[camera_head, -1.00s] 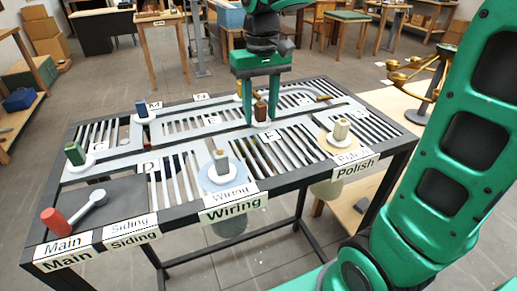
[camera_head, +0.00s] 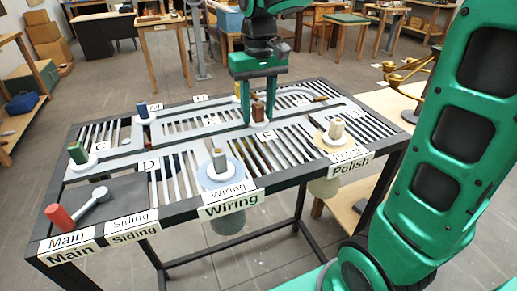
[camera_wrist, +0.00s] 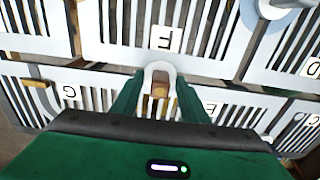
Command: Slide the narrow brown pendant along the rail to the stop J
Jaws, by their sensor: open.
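The narrow brown pendant (camera_head: 258,110) stands upright on the slotted rail table, near the label E. My gripper (camera_head: 258,122) is over it with its green fingers pointing down, one on each side. In the wrist view the brown top of the pendant (camera_wrist: 159,90) shows between the fingertips, with a pale ring-like part around it. The gripper is open; I cannot tell whether a finger touches the pendant. The rail (camera_head: 190,133) runs as pale strips across the table. I cannot make out a label J.
Other pendants stand on the table: a green one (camera_head: 78,153), a blue one (camera_head: 143,110), a grey one (camera_head: 219,160) at Wiring and a cream one (camera_head: 336,129) at Polish. A brass lamp (camera_head: 410,70) stands at right.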

